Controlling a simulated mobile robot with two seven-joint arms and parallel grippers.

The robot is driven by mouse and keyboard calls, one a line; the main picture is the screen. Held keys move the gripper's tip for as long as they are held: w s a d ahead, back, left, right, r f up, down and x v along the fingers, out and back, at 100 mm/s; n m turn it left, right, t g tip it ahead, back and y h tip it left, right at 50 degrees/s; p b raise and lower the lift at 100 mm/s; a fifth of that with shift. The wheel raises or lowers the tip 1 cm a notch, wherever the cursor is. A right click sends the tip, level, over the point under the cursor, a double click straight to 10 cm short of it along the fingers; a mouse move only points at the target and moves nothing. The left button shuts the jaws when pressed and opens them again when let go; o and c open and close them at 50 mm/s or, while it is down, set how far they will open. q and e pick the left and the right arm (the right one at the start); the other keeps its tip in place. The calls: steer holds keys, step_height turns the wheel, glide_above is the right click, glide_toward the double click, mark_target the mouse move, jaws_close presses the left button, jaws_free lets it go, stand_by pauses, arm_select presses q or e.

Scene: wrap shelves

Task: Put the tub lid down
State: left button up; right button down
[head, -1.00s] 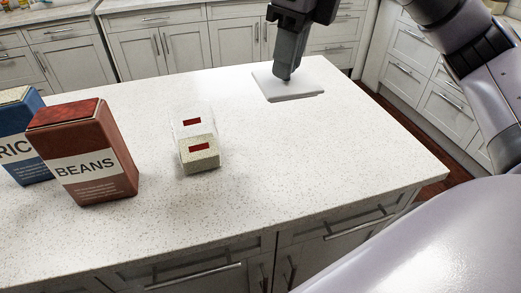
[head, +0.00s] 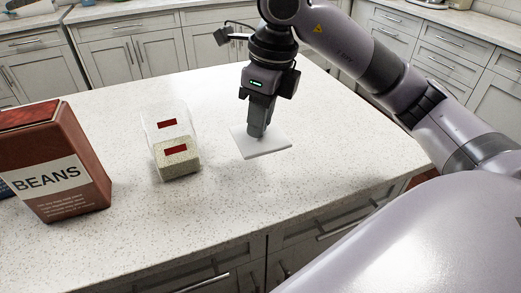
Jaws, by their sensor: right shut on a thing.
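The tub lid (head: 268,145) is a flat, pale square plate at the middle of the counter, in the head view. My right gripper (head: 257,132) points down from above and is shut on the lid, near its upper middle. The lid looks level and very close to the counter; I cannot tell whether it touches. The clear tub (head: 172,147) stands open to the left of the lid, with grainy pale contents in its lower part and two red marks on its front. My left gripper is not in view.
A dark red BEANS box (head: 52,165) stands on the counter (head: 215,215) at the left, with a bit of a blue box behind it. Grey cabinets line the back and right. The counter in front of the tub and lid is clear.

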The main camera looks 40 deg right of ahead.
mark_target(261, 145)
steer(key=shift+f, duration=3.25)
steer(key=shift+f+b, duration=0.15)
steer(key=shift+b, duration=0.15)
steer(key=c, duration=0.9)
jaws_free()
steer(key=shift+r, duration=0.2)
steer(key=r, duration=0.4)
steer(key=s+r+p, duration=0.1)
steer(key=r, duration=0.2)
steer(key=d+r+p, duration=0.1)
steer(key=r, duration=0.3)
steer(key=shift+s+r, duration=0.25)
steer(key=shift+r, duration=0.15)
